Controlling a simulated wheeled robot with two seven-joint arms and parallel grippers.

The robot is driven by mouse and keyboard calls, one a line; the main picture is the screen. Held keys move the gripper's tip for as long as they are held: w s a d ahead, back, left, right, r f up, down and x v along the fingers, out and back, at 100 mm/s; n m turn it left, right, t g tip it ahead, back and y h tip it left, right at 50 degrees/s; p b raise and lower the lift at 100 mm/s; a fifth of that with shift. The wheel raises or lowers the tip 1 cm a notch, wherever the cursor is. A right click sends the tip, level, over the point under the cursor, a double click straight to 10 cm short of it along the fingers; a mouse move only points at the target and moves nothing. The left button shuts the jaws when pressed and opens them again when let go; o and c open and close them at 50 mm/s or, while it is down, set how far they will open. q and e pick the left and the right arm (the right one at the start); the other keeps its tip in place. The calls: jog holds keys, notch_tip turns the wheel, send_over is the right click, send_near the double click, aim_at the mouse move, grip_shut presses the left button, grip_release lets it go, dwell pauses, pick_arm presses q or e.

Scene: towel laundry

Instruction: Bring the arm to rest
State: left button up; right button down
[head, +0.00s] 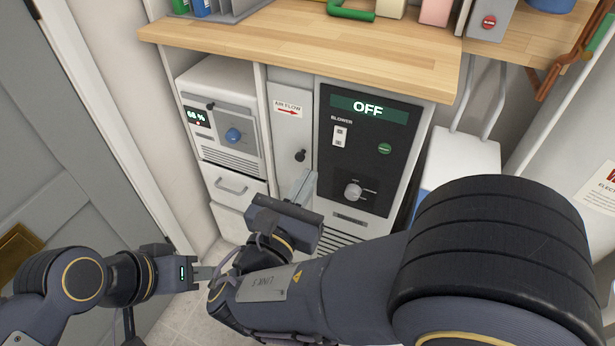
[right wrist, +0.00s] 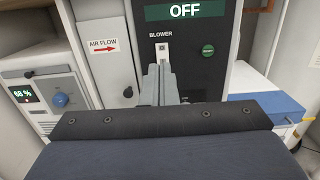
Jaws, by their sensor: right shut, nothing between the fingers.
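My right arm crosses the front of the head view from the right. Its gripper (head: 304,186) points at the cabinet front, beside the black blower panel (head: 398,170). In the right wrist view the two grey fingers (right wrist: 162,82) are together with nothing between them, and they overlap the panel just below the blower switch (right wrist: 162,52). I cannot tell whether they touch the panel. My left gripper (head: 206,273) is low at the left, pointing right. Its fingertips are close to or behind my right forearm in the picture, so its opening is unclear.
The panel display (head: 368,107) reads OFF. A white unit (head: 219,120) reading 68 % stands left of the AIR FLOW strip (head: 288,107). A wooden counter (head: 300,40) overhangs the panel. A grey door (head: 70,170) is at the left. A white bin (head: 460,150) stands right of the panel.

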jog(key=s+d+f+m+g+h, duration=0.1)
jog(key=d+f+m+g, duration=0.2)
jog(key=d+m+g, duration=0.55)
jog(key=s+d+f+m+g+h, duration=0.1)
jog(key=d+f+m+g, duration=0.3)
jog(key=d, duration=0.9)
jog(key=s+d+f+m+g+y, duration=0.3)
jog(key=s+d+m+g+y, duration=0.15)
jog(key=s+m+y, duration=0.5)
notch_tip(320, 180, up, 31)
jog(key=s+a+m+t+y+p, duration=0.1)
jog(key=m+t+p, duration=0.3)
jog(key=m+p, duration=0.8)
jog(key=s+y+p, duration=0.1)
jog(key=p, duration=1.5)
jog(key=shift+s+t, duration=0.3)
jog(key=shift+t, duration=0.1)
jog(key=shift+a+f, duration=0.1)
jog(key=shift+f, duration=0.05)
